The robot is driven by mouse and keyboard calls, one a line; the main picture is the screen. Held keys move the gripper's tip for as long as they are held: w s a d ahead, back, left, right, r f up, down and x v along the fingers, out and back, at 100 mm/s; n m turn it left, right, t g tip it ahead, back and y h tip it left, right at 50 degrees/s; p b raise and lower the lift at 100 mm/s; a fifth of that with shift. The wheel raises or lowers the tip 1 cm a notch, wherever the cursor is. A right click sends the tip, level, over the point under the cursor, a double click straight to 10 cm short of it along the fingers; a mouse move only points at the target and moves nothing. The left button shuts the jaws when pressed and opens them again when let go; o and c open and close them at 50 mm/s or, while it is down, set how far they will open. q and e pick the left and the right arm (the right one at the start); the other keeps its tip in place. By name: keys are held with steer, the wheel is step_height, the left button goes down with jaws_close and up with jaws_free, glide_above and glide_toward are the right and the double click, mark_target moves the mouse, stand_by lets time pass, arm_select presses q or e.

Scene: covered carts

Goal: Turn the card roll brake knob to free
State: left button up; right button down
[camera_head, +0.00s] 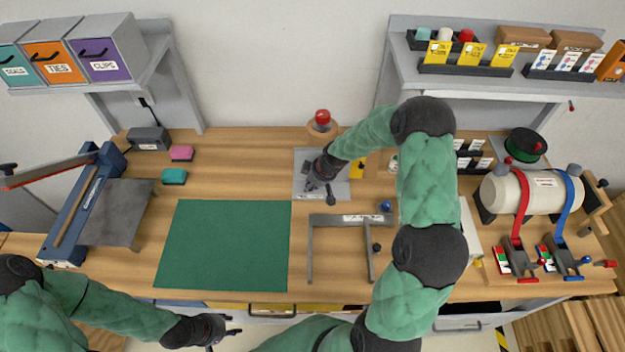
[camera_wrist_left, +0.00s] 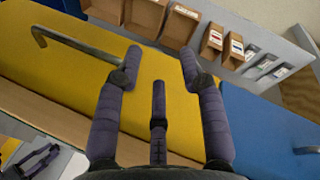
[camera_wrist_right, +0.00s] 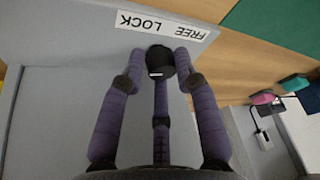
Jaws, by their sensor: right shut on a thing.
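The brake knob (camera_wrist_right: 158,58) is a round black knob with a short white mark, on a grey panel (camera_wrist_right: 60,115) in the right wrist view. A white label (camera_wrist_right: 160,24) beside it reads FREE and LOCK, upside down in this view. I cannot tell which word the mark points to. My right gripper (camera_wrist_right: 160,68) is shut on the knob, its fingers around it. In the head view my right gripper (camera_head: 318,182) is over a grey plate (camera_head: 303,160), and the knob is hidden there. My left gripper (camera_head: 226,333) is open and empty at the bench's front edge.
A green mat (camera_head: 225,245) lies left of centre. A grey frame (camera_head: 311,250) stands right of it. A white roll (camera_head: 545,192) with red and blue straps is at the right. In the left wrist view, a yellow drawer front (camera_wrist_left: 60,65) with a bar handle faces my left gripper.

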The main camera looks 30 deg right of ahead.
steer(key=shift+w+d+r+n+b, duration=0.1)
steer(key=shift+w+r+n+b, duration=0.2)
steer(key=shift+w+n, duration=0.2)
steer(key=shift+f+n+y+b, duration=0.1)
steer(key=shift+n+y+b, duration=0.3)
steer(key=shift+n+b, duration=0.9)
steer(key=shift+b, duration=0.55)
steer(key=shift+s+n+g+y+b, duration=0.1)
steer(key=shift+n+g+y+b, duration=0.3)
steer(key=shift+b, duration=0.4)
steer(key=c, duration=1.2)
jaws_free()
steer(key=shift+o, duration=1.1)
steer(key=shift+a, duration=0.3)
